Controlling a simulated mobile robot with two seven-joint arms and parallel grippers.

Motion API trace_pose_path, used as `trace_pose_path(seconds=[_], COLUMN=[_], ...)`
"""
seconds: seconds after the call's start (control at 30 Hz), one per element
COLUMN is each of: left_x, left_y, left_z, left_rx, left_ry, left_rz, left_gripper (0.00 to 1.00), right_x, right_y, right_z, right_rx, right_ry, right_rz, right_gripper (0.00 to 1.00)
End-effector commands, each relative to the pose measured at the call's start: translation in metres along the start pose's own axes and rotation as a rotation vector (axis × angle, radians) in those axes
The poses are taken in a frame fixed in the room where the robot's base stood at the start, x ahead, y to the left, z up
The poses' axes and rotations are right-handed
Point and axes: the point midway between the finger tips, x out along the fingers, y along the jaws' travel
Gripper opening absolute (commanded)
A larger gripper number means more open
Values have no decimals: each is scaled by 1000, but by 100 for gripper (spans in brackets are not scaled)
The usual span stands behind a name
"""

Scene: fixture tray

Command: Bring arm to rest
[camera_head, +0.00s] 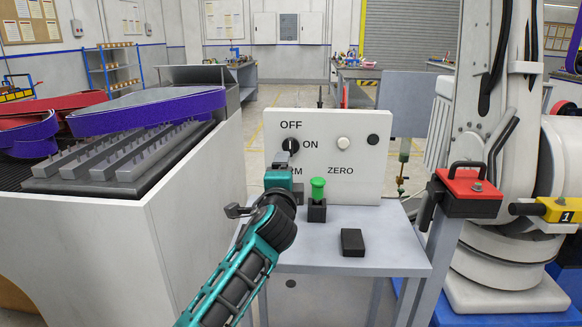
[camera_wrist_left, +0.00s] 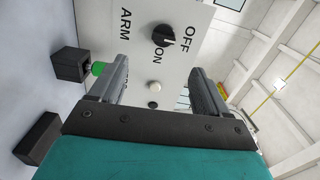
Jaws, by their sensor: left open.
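A pale control panel (camera_head: 358,180) stands on a small grey table. It carries a black rotary knob (camera_head: 291,145) beside the words OFF and ON, above a partly covered ARM label, and a white round button (camera_head: 343,143) above ZERO. The knob (camera_wrist_left: 165,41) and the white button (camera_wrist_left: 155,86) also show in the left wrist view; I cannot tell exactly where the knob points. My left gripper (camera_wrist_left: 157,88) is open and empty, facing the panel, with the knob beyond its fingertips. In the head view the gripper (camera_head: 281,172) is just below the knob. My right gripper is out of view.
A green-topped plug (camera_head: 318,189) in a black block and a black box (camera_head: 352,242) sit on the table (camera_head: 385,250). A large white robot arm (camera_head: 500,200) stands right, near a red handled box (camera_head: 470,184). A white cabinet (camera_head: 195,215) with purple belts (camera_head: 148,111) is left.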

Motion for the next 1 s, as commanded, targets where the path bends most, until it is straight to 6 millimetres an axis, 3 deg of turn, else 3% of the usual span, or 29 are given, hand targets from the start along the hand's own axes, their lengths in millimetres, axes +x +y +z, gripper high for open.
trace_pose_path(seconds=[0.13,0.27,0.37,0.53,0.7,1.0], left_x=[-27,-74,-116,-207,-298,-407], left_y=[50,109,148,206,235,240], left_z=[28,63,86,122,143,156], left_rx=[-163,-384,-542,-795,-985,-1145], left_ry=[-66,-168,-255,-432,-602,-807], left_rz=[120,277,393,596,767,955], left_gripper=[77,77,77,77,77,77], right_x=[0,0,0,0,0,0], right_y=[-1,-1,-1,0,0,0], right_z=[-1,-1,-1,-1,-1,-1], right_rx=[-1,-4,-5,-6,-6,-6], right_ry=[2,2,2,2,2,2], right_rz=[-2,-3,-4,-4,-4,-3], right_gripper=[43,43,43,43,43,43])
